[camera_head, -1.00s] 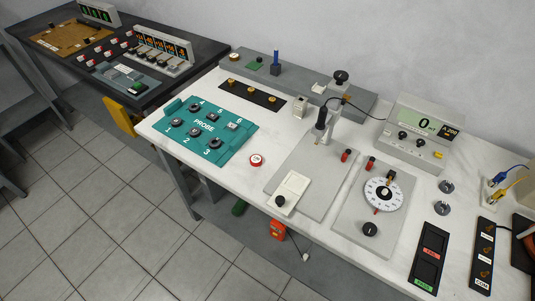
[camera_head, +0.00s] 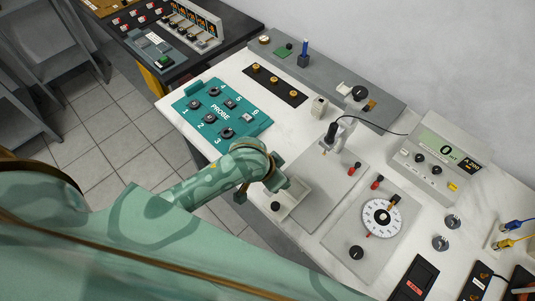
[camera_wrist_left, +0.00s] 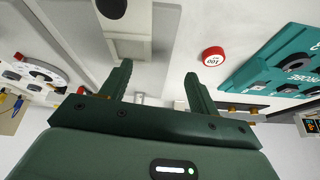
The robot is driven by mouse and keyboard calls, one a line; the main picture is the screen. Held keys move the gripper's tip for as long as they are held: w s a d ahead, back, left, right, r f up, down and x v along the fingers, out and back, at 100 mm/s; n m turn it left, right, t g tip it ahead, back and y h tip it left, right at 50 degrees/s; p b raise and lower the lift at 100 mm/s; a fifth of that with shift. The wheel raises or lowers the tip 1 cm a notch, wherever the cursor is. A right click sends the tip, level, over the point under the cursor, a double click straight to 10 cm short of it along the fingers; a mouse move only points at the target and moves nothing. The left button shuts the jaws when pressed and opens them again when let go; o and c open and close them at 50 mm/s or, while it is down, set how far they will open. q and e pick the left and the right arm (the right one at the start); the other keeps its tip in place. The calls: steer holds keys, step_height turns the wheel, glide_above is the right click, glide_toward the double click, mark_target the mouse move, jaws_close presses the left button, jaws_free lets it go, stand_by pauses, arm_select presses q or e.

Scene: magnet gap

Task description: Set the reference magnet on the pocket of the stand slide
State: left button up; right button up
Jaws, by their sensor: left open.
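The reference magnet (camera_wrist_left: 213,57), a small red-rimmed disc with a white top marked 100, lies on the white bench in the left wrist view. In the head view my left arm hides it. The stand slide (camera_head: 293,201) is a pale plate with a black knob at the front of the grey stand base. It also shows in the left wrist view (camera_wrist_left: 130,48), beside my left gripper's fingers. My left gripper (camera_wrist_left: 158,72) is open, with nothing between its fingers, over the bench near the slide and the magnet. My right gripper is not in view.
The probe post (camera_head: 331,135) rises from the stand base behind the slide. A dial plate (camera_head: 352,231) and a meter (camera_head: 437,150) stand to the right.

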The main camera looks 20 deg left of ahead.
arm_select(q)
steer(key=w+a+r+n+g+y, duration=0.2)
steer(key=w+a+r+n+g, duration=0.35)
steer(key=w+a+r, duration=0.3)
steer(key=shift+n+t, duration=0.25)
steer(key=shift+t, duration=0.1)
steer(key=f+b, duration=0.1)
steer(key=f, duration=0.2)
steer(key=f+b, duration=0.1)
steer(key=f, duration=0.3)
steer(key=d+f+b, duration=0.1)
steer(key=f+b, duration=0.1)
steer(key=f, duration=0.1)
steer(key=shift+s+f, duration=0.1)
steer(key=shift+f, duration=0.05)
steer(key=f+b, duration=0.2)
steer(key=f, duration=0.1)
steer(key=f+b, duration=0.1)
steer(key=f, duration=0.1)
steer(key=shift+s+a+f, duration=0.1)
steer(key=shift+s+f, duration=0.05)
steer(key=shift+s, duration=0.1)
steer(key=c, duration=1.1)
